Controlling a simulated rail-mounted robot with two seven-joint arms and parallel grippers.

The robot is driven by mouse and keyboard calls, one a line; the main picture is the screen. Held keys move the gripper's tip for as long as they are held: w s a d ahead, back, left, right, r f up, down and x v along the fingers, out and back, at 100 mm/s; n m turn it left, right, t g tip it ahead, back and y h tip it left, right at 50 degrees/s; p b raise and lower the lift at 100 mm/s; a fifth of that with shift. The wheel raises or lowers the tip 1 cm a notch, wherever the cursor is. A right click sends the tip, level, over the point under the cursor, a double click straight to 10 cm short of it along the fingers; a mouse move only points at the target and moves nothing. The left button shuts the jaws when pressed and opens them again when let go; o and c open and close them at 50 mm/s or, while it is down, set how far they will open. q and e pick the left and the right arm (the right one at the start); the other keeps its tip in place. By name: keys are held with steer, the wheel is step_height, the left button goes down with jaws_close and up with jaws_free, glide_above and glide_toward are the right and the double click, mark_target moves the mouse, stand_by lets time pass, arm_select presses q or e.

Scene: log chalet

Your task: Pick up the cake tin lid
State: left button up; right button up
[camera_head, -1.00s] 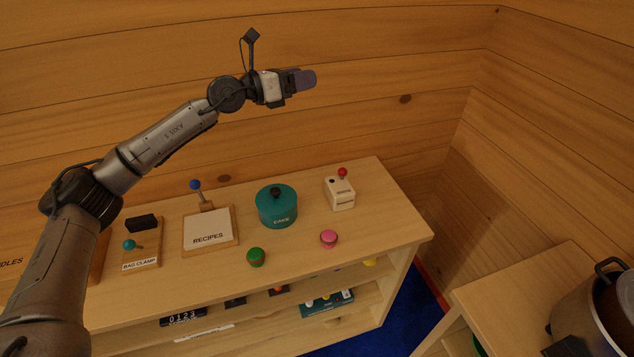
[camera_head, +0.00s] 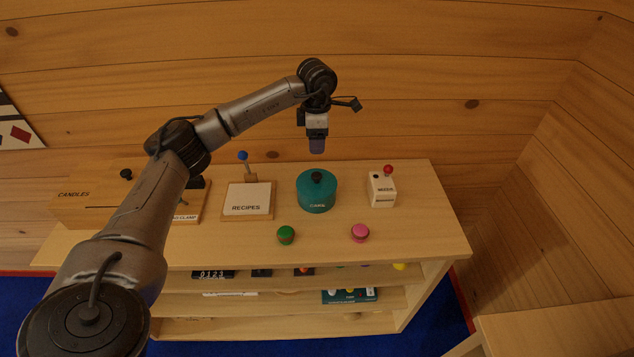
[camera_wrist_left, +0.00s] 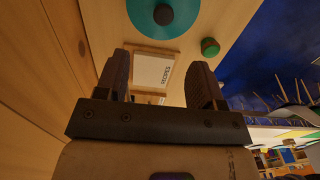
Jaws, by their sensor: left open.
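The teal round cake tin (camera_head: 316,198) stands on the wooden shelf top, with its teal lid (camera_head: 304,182) on it and a dark knob (camera_head: 317,177) in the lid's middle. The lid also shows at the top of the left wrist view (camera_wrist_left: 148,22), with its knob (camera_wrist_left: 163,14). My left gripper (camera_head: 317,148) points down above and just behind the tin in the head view, apart from it. In the left wrist view its two fingers (camera_wrist_left: 158,78) are spread with nothing between them. My right gripper is not in view.
A recipes block (camera_head: 246,199) stands left of the tin and a white box with a red knob (camera_head: 382,190) stands right. A green knob (camera_head: 286,235) and a pink knob (camera_head: 359,233) sit in front. The log wall (camera_head: 420,90) rises close behind.

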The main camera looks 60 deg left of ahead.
arm_select(q)
steer(key=p, duration=0.1)
glide_above(317, 174)
step_height(317, 174, down, 8)
steer(key=shift+a+r, duration=0.15)
steer(key=shift+r, duration=0.1)
steer(key=shift+f+p, duration=0.45)
steer(key=shift+p, duration=0.05)
steer(key=f, duration=0.1)
steer(key=f+p, duration=0.1)
steer(key=f, duration=0.1)
steer(key=shift+s+d+f, duration=0.1)
steer(key=shift+d+f, duration=0.05)
steer(key=shift+d, duration=0.05)
steer(key=shift+f, duration=0.55)
steer(key=c, duration=1)
steer(key=shift+r, duration=0.1)
steer(key=shift+c, duration=0.2)
